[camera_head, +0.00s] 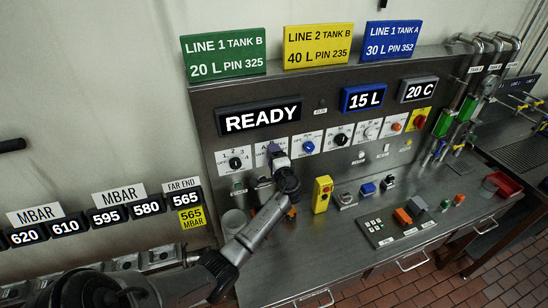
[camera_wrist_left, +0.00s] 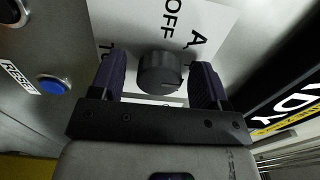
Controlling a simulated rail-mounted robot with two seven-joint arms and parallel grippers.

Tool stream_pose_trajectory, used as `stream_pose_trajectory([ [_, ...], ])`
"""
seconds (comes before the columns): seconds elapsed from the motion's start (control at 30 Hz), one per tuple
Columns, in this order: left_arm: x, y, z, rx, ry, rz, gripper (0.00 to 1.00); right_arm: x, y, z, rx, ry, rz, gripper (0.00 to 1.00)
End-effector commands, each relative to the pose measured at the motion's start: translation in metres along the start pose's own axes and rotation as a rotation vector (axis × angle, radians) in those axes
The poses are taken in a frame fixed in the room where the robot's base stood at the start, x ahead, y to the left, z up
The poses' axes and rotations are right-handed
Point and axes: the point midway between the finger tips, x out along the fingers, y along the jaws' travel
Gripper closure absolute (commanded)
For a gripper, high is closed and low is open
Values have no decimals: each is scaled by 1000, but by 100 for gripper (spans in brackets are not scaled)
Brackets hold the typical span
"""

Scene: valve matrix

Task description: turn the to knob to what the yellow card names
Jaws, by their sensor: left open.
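The yellow card (camera_head: 318,45) above the panel reads "LINE 2 TANK B 40 L PIN 235". My left gripper (camera_head: 277,152) is at the second plate in the panel's row and hides most of it. In the left wrist view my open left gripper (camera_wrist_left: 158,85) has one finger on each side of a black knob (camera_wrist_left: 163,72); whether they touch it is unclear. The plate (camera_wrist_left: 200,18) behind it shows "OFF" and partly hidden letters. Its pointer is too dark to read. Other black knobs (camera_head: 235,163) and (camera_head: 341,139) sit in the row; which is the "to" knob cannot be read.
Displays read "READY" (camera_head: 261,117), "15 L" (camera_head: 364,97) and "20 C" (camera_head: 418,90). Green (camera_head: 225,55) and blue (camera_head: 391,40) cards flank the yellow one. A blue button (camera_wrist_left: 55,85) with a RESET label is beside the knob. A yellow button box (camera_head: 322,194) stands on the bench.

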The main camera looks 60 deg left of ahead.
Motion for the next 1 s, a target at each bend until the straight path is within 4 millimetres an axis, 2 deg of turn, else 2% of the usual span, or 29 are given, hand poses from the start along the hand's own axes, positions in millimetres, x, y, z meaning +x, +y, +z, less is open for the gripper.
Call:
stream_pose_trajectory([
  [0.13, -4, 1, 0, 0, 1, 0, 31, 1, 0, 0, -1, 0, 1, 57],
  [0.23, -16, 2, -1, -2, 3, 1, 31, 3, 1, 1, -3, 0, 3, 57],
  [0.7, -104, 2, 0, -1, 2, 1, 31, 16, 2, 6, -9, -2, 7, 57],
  [1.0, -134, 1, 0, 0, 1, 0, 31, 19, 1, 7, -6, -1, 4, 57],
])
